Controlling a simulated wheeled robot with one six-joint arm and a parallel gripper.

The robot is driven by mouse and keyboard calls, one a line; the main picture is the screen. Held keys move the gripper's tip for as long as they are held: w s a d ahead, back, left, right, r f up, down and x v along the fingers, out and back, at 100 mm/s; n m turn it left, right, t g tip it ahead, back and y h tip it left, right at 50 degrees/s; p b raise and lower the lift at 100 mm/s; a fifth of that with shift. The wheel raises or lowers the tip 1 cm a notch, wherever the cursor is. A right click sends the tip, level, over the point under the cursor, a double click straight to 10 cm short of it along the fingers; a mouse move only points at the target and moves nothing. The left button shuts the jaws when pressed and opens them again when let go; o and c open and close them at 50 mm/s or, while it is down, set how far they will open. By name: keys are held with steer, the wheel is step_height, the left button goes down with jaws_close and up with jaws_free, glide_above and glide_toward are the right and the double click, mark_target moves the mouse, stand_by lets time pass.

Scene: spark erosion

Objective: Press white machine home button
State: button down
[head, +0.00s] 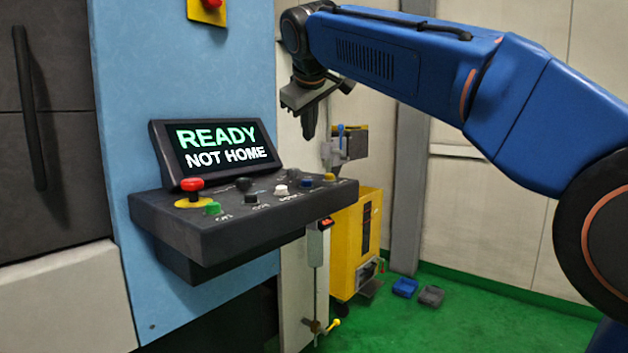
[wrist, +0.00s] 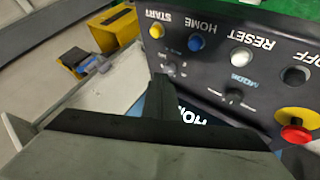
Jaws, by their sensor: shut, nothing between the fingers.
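The dark control panel (head: 235,238) juts from the blue machine front (head: 225,110). Its screen (head: 222,150) reads "READY NOT HOME". In the wrist view, the blue button (wrist: 195,42) has the label HOME, seen upside down; it also shows in the head view (head: 307,181). The white button (wrist: 241,57) has the label RESET and the yellow one (wrist: 157,31) START. My gripper (head: 309,130) is shut and empty, pointing down above and beyond the panel's right end. In the wrist view its fingers (wrist: 172,100) cover part of the screen.
A red emergency stop (head: 193,190) and a green button (head: 212,208) are at the panel's left. Small black knobs (wrist: 235,96) sit behind the buttons. A yellow cabinet (head: 350,245) stands beyond the panel. The air above the buttons is clear.

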mark_target(307, 182)
steer(key=shift+w+a+r, duration=0.25)
steer(key=shift+a, duration=0.1)
steer(key=shift+f, duration=4.4)
steer(key=shift+f, duration=0.15)
steer(key=shift+f, duration=0.25)
